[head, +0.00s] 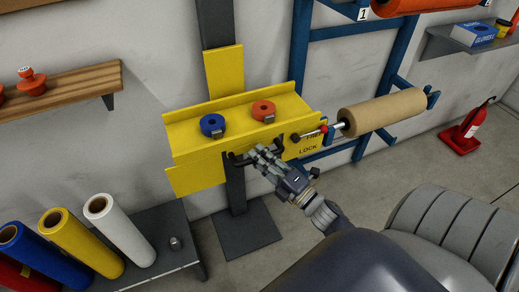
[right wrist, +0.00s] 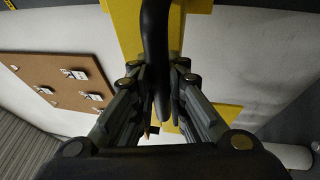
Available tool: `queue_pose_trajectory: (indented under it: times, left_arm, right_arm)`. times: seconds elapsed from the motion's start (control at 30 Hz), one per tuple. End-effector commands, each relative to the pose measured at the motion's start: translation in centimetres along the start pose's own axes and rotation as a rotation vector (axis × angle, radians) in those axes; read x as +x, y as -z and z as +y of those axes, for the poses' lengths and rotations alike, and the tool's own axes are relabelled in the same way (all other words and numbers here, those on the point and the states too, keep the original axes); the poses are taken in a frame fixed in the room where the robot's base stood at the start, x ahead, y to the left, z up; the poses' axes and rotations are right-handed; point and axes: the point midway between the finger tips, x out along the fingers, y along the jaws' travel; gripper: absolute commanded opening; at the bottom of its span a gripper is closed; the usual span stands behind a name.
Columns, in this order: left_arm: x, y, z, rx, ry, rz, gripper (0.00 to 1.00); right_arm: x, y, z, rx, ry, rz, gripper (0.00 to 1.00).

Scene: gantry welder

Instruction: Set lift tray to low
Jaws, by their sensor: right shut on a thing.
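The yellow lift tray (head: 190,138) sits on a dark upright post (head: 236,185) against the wall. My right gripper (head: 256,155) is at the tray's front, shut on the black handle (head: 236,160). In the right wrist view the handle (right wrist: 155,45) runs down between the fingers (right wrist: 162,95), with yellow metal behind it. A lever with a red knob (head: 323,129) is at the tray's right end, beside a yellow label reading LOCK (head: 308,149). My left gripper is not in view.
A brown roll (head: 383,112) on a blue rack is close right of the tray. A wooden shelf (head: 75,90) is at left. Several coloured rolls (head: 118,228) stand by a low dark bench (head: 150,225).

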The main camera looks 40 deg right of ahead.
Motion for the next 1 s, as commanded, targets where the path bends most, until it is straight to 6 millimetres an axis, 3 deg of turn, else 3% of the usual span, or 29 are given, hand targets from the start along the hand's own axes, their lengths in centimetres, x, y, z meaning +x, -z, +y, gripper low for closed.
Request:
queue_pose_trajectory:
  times: [0.03, 0.2, 0.23, 0.3, 0.7, 0.83, 1.0]
  left_arm:
    - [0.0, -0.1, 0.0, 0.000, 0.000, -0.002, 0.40]
    - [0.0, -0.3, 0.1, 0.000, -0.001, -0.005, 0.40]
    - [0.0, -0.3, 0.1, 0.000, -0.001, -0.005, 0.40]
    - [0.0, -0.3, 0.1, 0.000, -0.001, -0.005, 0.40]
    - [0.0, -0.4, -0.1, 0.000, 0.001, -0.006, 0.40]
    - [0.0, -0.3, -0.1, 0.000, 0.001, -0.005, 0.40]
    - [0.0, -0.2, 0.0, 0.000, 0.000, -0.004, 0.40]
  right_arm:
    - [-0.3, 0.2, -0.8, 0.001, 0.017, 0.001, 0.00]
    - [-0.3, 0.2, -0.8, 0.001, 0.017, 0.001, 0.00]
    - [-0.3, 0.2, -0.8, 0.001, 0.017, 0.001, 0.20]
    - [-0.3, 0.2, -0.7, 0.001, 0.016, 0.001, 0.34]
    - [-0.6, 0.0, -0.3, 0.000, 0.007, -0.001, 0.34]
    - [-2.5, 0.1, -0.4, 0.001, 0.010, -0.001, 0.34]
    - [-6.2, 0.1, -0.4, 0.001, 0.012, -0.002, 0.34]
